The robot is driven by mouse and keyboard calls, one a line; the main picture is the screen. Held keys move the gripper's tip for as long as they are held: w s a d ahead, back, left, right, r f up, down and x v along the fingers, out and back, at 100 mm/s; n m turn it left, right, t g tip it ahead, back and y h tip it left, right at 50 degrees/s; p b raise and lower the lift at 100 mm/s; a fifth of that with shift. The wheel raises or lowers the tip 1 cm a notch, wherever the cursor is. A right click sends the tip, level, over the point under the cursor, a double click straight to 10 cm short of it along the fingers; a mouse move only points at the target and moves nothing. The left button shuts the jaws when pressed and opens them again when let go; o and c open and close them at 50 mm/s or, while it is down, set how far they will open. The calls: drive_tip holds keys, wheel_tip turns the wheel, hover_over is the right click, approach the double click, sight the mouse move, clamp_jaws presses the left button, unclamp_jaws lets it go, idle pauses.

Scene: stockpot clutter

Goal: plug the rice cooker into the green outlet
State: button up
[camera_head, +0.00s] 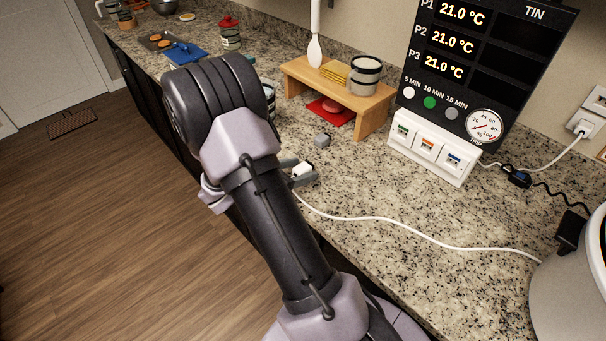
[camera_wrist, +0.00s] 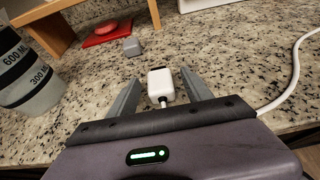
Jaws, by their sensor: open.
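The rice cooker (camera_head: 568,292) stands at the right edge of the head view, partly cut off. Its white cord runs across the counter to a white plug (camera_head: 303,169). The plug also shows in the wrist view (camera_wrist: 160,84). My gripper (camera_wrist: 160,80) is open, with one finger on each side of the plug; gaps show between fingers and plug. The white outlet block (camera_head: 433,146) holds three sockets marked green, orange and blue. The green outlet (camera_head: 403,131) is the leftmost. The block is to the right of my gripper, beneath the dark display panel.
A small grey block (camera_head: 322,139) lies just beyond the plug. A wooden stand (camera_head: 338,84) with a red mat (camera_head: 331,111) under it is behind. A striped measuring cup (camera_wrist: 27,80) is left of my gripper. The counter between plug and outlet block is mostly clear.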

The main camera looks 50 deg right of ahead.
sight(299, 170)
clamp_jaws()
drive_tip(key=shift+r, duration=0.1)
drive_tip(key=shift+r, duration=0.25)
wheel_tip(299, 170, up, 4)
drive_tip(key=shift+s+a+f+p, duration=0.15)
drive_tip(key=shift+f+p, duration=0.1)
drive_tip(key=shift+p, duration=0.95)
drive_tip(key=s+a+p, duration=0.2)
drive_tip(key=s+a, duration=0.7)
drive_tip(key=s, duration=0.3)
drive_tip(key=d, duration=0.8)
drive_tip(key=w+d, duration=0.1)
drive_tip(key=d, duration=0.3)
drive_tip(key=shift+d+r, duration=0.1)
drive_tip(key=shift+r, duration=0.1)
drive_tip(key=s+d, duration=0.1)
drive_tip(key=d, duration=0.2)
drive_tip(key=s+d+r, duration=0.1)
drive_tip(key=d, duration=0.3)
drive_tip(key=s+d+r+b, duration=0.1)
drive_tip(key=d, duration=0.3)
drive_tip(key=shift+s+r, duration=0.1)
drive_tip(key=shift+s, duration=0.15)
